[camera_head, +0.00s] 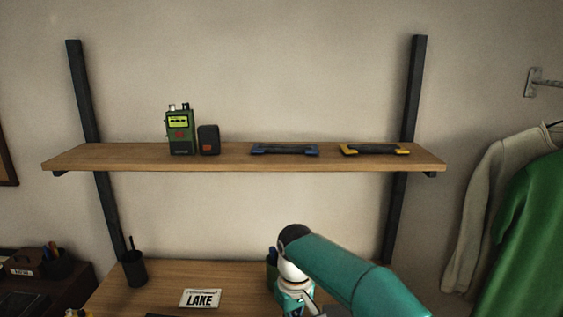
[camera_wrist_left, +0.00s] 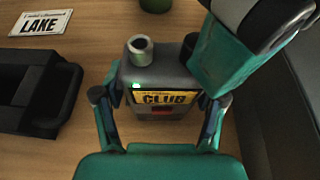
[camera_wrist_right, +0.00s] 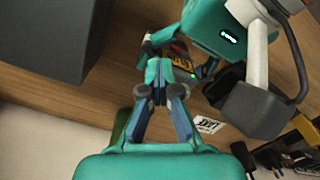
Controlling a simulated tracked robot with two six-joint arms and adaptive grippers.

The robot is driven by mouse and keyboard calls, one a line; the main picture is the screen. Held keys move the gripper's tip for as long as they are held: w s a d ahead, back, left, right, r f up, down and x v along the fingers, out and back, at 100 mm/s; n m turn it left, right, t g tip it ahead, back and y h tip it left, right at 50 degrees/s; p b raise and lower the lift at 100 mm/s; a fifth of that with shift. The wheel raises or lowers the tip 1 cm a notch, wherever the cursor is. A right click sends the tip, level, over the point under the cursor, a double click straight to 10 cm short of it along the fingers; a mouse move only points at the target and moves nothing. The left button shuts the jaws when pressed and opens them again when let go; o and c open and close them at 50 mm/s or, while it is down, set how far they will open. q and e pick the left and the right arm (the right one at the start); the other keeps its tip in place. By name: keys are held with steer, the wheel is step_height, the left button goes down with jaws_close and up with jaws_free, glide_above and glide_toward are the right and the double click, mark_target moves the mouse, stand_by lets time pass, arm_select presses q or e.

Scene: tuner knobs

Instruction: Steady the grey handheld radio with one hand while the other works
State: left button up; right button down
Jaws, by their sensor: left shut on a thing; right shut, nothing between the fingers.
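The grey handheld radio (camera_wrist_left: 165,75) stands on the wooden table in the left wrist view. It has a yellow CLUB display, a small green light and a silver knob (camera_wrist_left: 140,46) on top at the left. A dark knob shows at its top right, partly covered by teal parts of mine. My left gripper (camera_wrist_left: 163,106) is shut on the radio, one finger on each side. My right gripper (camera_wrist_right: 160,72) is shut and empty beside the radio, whose yellow label shows in the right wrist view; whether it touches is unclear. The head view hides the radio.
A black open tray (camera_wrist_left: 40,118) and a LAKE card (camera_head: 200,298) lie on the table. A pen cup (camera_head: 133,268) stands at its left. The shelf (camera_head: 225,161) above holds a green radio (camera_head: 180,133), a dark box (camera_head: 208,140) and two dark bars.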

steer(key=shift+w+d, duration=0.25)
steer(key=shift+d, duration=0.05)
arm_select(q)
steer(key=shift+f, duration=0.1)
arm_select(e)
step_height(320, 180, up, 6)
steer(key=shift+s+d, duration=0.3)
steer(key=shift+s, duration=0.05)
stand_by(0.4)
arm_select(q)
steer(key=o, duration=1.5)
